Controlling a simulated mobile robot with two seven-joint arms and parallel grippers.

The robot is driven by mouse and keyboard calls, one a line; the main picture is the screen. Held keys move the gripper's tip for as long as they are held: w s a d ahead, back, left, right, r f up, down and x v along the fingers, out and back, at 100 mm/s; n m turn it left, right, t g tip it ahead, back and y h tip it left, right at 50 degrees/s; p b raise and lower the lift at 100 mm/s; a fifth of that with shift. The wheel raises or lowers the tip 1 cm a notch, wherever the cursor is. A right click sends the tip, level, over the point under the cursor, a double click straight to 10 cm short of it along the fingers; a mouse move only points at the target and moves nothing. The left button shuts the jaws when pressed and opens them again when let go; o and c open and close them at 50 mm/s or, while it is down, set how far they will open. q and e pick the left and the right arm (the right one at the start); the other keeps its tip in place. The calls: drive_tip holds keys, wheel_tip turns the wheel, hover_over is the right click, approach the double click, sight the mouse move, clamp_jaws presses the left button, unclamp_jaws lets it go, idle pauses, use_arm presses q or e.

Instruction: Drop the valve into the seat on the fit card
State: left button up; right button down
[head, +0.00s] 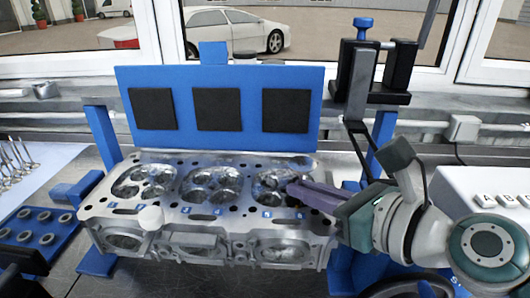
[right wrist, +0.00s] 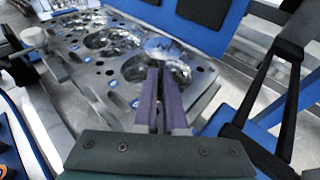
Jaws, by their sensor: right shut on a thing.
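The cylinder head (head: 190,215) is a grey metal block with three round chambers, small blue number labels and dark valve seats. My right gripper (head: 292,188) has its purple fingers over the right-hand chamber. In the right wrist view the fingers (right wrist: 158,72) are close together. A shiny round disc, seemingly the head of the valve (right wrist: 160,46), shows just past the tips. Its stem is hidden, and I cannot tell whether it touches a seat. I cannot make out which card is the fit card. My left gripper does not show.
A blue upright panel (head: 220,77) with three black squares stands behind the block. Several loose valves (head: 18,155) lie on a white sheet at left, near a blue holed rack (head: 38,230). A black clamp post (head: 357,85) rises behind my right arm. A white lettered box (head: 460,185) is at right.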

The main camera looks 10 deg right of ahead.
drive_tip(key=shift+f, duration=0.2)
idle(0.3)
drive_tip(key=c, duration=0.9)
unclamp_jaws()
